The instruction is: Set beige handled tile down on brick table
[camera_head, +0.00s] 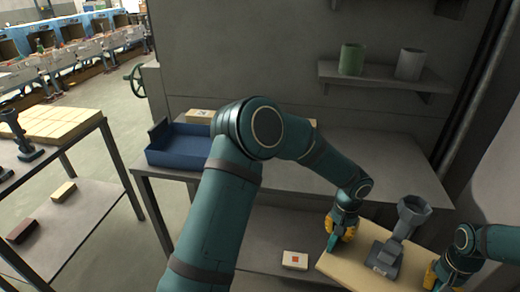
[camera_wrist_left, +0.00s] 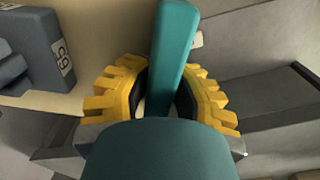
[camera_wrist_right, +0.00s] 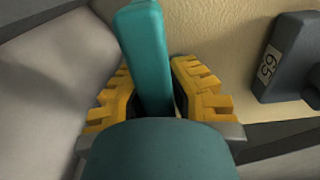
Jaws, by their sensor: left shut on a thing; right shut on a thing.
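The beige tile (camera_head: 340,268) is a flat slab with teal handles at its two ends, at the lower right of the head view. A grey casting with a funnel-like cup (camera_head: 385,256) stands on it. My left gripper (camera_head: 340,232) is shut on the tile's near-left teal handle (camera_wrist_left: 172,50). My right gripper (camera_head: 436,274) is shut on the other teal handle (camera_wrist_right: 145,50). The tile hangs between both grippers in front of the grey bench. The table with beige bricks on top, likely the brick table (camera_head: 85,208), stands at the far left.
A blue tray (camera_head: 178,160) sits at the left end of the grey bench (camera_head: 390,165). A light block with a red mark (camera_head: 295,260) lies on the lower shelf. A wall shelf (camera_head: 375,76) holds a green cup and a grey cup. A dark clamp-like object (camera_head: 20,145) stands at the left edge.

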